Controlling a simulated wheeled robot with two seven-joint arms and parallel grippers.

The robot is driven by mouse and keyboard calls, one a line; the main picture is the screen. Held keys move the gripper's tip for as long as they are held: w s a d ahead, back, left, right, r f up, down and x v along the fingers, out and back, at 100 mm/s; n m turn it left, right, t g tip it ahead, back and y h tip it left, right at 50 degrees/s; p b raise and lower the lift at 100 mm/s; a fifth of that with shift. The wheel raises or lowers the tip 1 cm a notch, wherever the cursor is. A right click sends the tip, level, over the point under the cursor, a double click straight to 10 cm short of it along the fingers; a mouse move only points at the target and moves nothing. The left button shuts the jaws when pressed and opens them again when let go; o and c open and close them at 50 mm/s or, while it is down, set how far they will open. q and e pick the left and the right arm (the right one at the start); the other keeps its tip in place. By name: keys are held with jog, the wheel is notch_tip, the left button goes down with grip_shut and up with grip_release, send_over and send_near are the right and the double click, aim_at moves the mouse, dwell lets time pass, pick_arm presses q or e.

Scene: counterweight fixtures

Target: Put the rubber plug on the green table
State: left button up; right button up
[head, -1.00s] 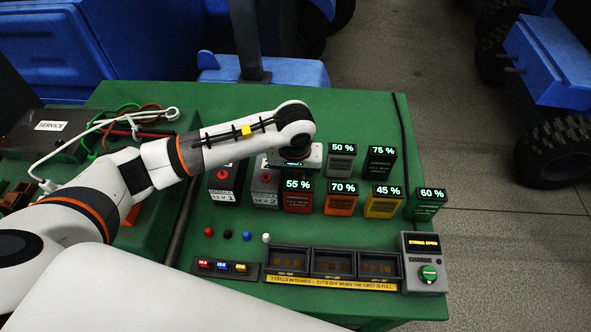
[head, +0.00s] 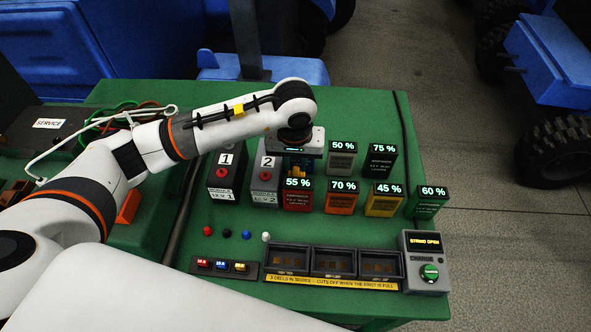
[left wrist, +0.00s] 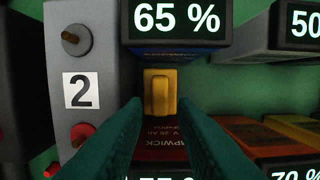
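A small yellow block with a raised ridge (left wrist: 160,92), possibly the rubber plug, stands between a blue 65 % cell (left wrist: 175,52) and a dark red cell (left wrist: 155,150). My left gripper (left wrist: 160,104) points down over it, its teal fingers apart, one on each side; I cannot tell if they touch it. In the head view the left gripper (head: 300,165) is above the cells, and the yellow block is partly hidden under it. The green table (head: 225,275) carries all of this. My right gripper is not in view.
Modules 1 (head: 226,176) and 2 (head: 264,182) stand left of the gripper. Several labelled cells, such as the orange one (head: 341,203), stand to the right. Bare table lies at the back.

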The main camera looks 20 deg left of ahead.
pick_arm(q)
notch_tip(320, 180, up, 8)
jog(key=s+b, duration=0.1)
jog(key=shift+d+f, duration=0.15)
jog(key=shift+f, duration=0.05)
dwell(0.3)
